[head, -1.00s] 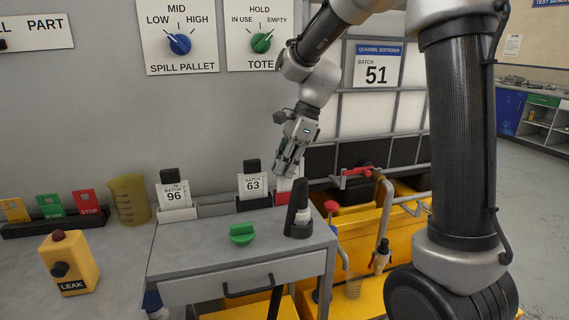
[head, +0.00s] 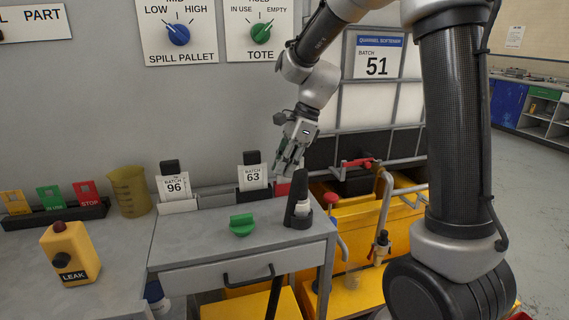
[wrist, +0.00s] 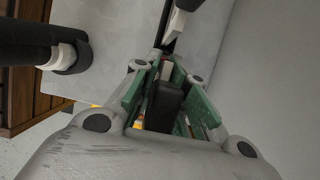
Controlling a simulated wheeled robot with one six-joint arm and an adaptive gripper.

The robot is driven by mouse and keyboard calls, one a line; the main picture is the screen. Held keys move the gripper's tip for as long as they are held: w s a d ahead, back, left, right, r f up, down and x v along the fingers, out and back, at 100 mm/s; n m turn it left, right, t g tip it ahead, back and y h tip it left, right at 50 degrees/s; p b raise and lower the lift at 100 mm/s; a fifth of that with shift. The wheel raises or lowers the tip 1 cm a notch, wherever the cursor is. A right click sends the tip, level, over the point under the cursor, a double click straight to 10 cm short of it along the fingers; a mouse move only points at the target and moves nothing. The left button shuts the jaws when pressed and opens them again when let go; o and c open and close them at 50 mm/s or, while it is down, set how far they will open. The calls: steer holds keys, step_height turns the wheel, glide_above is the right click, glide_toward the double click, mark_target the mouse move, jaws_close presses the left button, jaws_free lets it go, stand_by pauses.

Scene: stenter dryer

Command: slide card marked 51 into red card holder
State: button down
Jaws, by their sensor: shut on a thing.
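My gripper (head: 287,172) is above the back right of the grey bench, fingers pointing down. In the wrist view its green-padded fingers (wrist: 165,100) are shut on a black grip block (wrist: 165,106), which I take to be the top of the card marked 51. The card's face and number are hidden. The red card holder (head: 283,188) shows as a small red patch directly below the fingertips. The fingers hide most of it, and I cannot tell how deep the card sits in it.
Cards marked 96 (head: 174,187) and 63 (head: 252,177) stand in holders to the left. A black and white bottle-like object (head: 299,205) stands just in front of the gripper. The yellow pallet (head: 385,235) is to the right.

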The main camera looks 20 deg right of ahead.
steer(key=shift+f, duration=0.1)
steer(key=c, duration=1.3)
jaws_free()
steer(key=shift+c, duration=0.2)
steer(key=v, duration=1.2)
